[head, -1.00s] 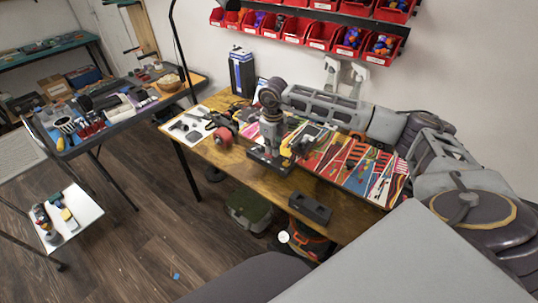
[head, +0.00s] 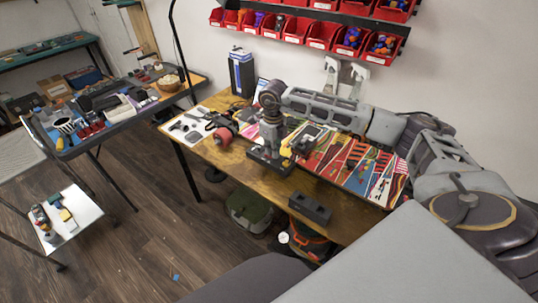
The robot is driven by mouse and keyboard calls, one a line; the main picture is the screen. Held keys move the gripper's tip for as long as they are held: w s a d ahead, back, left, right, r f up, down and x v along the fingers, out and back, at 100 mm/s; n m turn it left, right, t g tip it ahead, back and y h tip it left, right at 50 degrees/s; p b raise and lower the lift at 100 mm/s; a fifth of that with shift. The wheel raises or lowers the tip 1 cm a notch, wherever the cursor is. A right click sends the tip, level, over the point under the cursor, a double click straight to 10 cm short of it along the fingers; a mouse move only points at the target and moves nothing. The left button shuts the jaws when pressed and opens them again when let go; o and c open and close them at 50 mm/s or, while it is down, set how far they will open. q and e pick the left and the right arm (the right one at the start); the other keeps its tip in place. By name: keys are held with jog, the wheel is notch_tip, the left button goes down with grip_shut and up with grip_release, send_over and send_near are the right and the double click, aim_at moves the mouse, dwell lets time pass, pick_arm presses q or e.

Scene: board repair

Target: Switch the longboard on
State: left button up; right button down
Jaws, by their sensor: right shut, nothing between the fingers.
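The longboard (head: 360,168) lies along the right part of the wooden workbench, its brightly patterned red, yellow and blue surface facing up. A red wheel-like part (head: 223,136) shows near its left end. My right arm reaches in from the right over the bench and bends down near the board's left part. My right gripper (head: 270,160) points down there, shut and empty, beside a black and yellow part (head: 298,144). The fingertips are small and dark, so I cannot tell whether they touch anything. I cannot make out a switch. My left gripper is not in view.
Red bins (head: 320,36) hang on the wall above the bench. A black box (head: 241,74) stands at its back. A dark block (head: 310,207) lies at the front edge. A cluttered table (head: 120,112) and a small white table (head: 70,222) stand left.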

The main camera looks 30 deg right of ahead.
jog(key=shift+f, duration=0.35)
dwell(0.5)
jog(key=shift+r, duration=0.1)
